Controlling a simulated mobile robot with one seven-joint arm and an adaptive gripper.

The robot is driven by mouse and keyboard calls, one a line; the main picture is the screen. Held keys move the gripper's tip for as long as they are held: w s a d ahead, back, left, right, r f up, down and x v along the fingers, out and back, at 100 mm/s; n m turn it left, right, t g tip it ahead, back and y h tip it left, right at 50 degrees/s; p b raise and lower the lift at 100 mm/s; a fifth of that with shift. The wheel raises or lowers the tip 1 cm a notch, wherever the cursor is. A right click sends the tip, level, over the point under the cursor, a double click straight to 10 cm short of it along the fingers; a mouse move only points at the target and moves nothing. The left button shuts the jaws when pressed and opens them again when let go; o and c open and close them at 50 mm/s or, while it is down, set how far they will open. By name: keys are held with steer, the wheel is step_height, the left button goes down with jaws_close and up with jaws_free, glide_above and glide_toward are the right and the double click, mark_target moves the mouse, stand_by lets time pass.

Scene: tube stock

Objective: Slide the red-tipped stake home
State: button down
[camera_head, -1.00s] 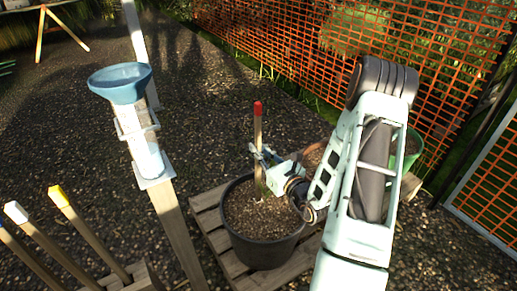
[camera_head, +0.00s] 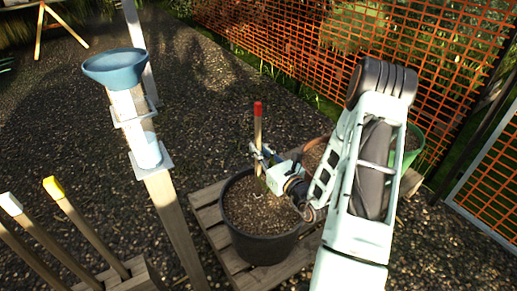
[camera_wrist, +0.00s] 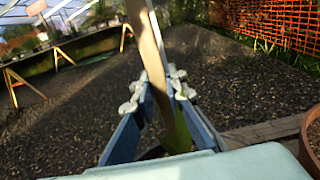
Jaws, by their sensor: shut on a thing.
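The red-tipped stake (camera_head: 258,128) stands nearly upright over the black pot (camera_head: 264,247), its red end up. Its lower part runs down toward the soil (camera_head: 250,208) in the pot; my gripper partly covers it and I cannot tell how deep it goes. My gripper (camera_head: 260,154) is shut on the stake's shaft above the soil. In the wrist view, the shaft (camera_wrist: 152,55) passes between the two fingers of my gripper (camera_wrist: 158,92), with something green at its lower end. The red tip is out of the wrist view.
The pot stands on a wooden pallet (camera_head: 209,218). A post with a blue funnel (camera_head: 115,69) rises left of it. White- and yellow-tipped stakes (camera_head: 54,188) stand at lower left. A green pot (camera_head: 413,145) is behind my arm. Orange mesh fencing (camera_head: 290,40) runs behind.

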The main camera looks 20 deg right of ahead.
steer(key=shift+f+b, duration=0.45)
steer(key=shift+f, duration=1.05)
steer(key=c, duration=1.9)
jaws_free()
steer(key=shift+s, duration=0.1)
steer(key=s, duration=0.4)
steer(key=s+d, duration=0.1)
steer(key=s, duration=0.2)
steer(key=s+d, duration=0.1)
steer(key=s, duration=0.3)
steer(key=shift+s+d, duration=0.15)
steer(key=shift+s, duration=0.15)
